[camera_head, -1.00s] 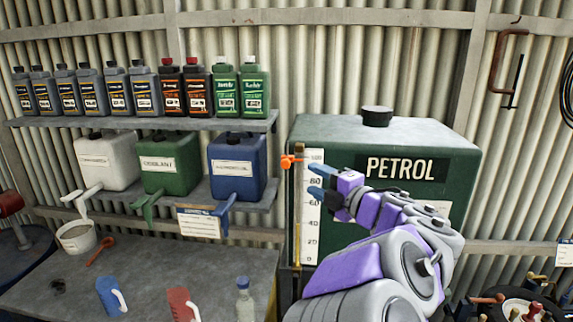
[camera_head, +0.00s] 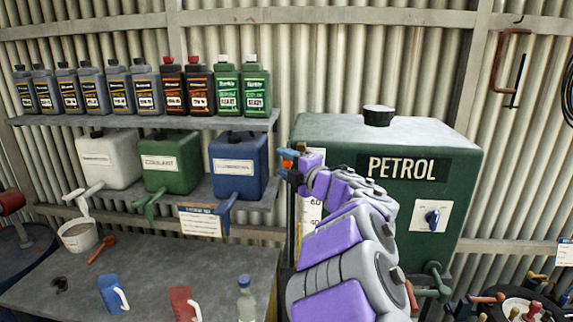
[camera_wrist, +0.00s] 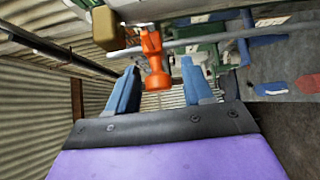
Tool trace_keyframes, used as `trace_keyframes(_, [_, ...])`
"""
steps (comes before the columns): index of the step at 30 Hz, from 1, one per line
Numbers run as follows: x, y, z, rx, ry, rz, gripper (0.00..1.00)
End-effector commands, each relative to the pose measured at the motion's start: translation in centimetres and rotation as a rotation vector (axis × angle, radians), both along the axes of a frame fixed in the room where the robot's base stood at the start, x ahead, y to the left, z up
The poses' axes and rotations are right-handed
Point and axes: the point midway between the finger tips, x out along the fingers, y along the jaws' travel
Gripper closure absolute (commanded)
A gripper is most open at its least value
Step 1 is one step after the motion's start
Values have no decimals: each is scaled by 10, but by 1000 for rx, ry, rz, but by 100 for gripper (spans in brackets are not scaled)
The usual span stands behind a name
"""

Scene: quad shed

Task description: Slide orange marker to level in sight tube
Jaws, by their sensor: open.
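The orange marker (camera_head: 288,163) sits on the sight tube near the top left of the green petrol tank (camera_head: 330,135). My gripper (camera_head: 284,164) is open at the marker, with its blue fingertips beside it. In the wrist view the orange marker (camera_wrist: 153,60) stands between the two blue fingers of my gripper (camera_wrist: 160,85), with a gap on each side. The white scale (camera_head: 312,212) is partly covered by my arm; only its top edge and some lower numbers show. The sight tube and its liquid level are mostly hidden. A brass-coloured block (camera_wrist: 107,28) shows close to the marker.
A blue jug (camera_head: 238,165) stands on the shelf just left of the tank. Oil bottles (camera_head: 145,90) line the shelf above. The bench (camera_head: 160,270) holds several small items.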

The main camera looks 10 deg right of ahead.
Motion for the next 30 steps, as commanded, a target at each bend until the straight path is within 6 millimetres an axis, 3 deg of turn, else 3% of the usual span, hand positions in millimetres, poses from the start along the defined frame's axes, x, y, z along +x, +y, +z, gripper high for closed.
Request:
trace_keyframes(3, [0,0,0,0,0,0,49])
trace_keyframes(19, [0,-1,0,1,0,-1,100])
trace_keyframes(30, [0,-1,-1,0,1,-1,100])
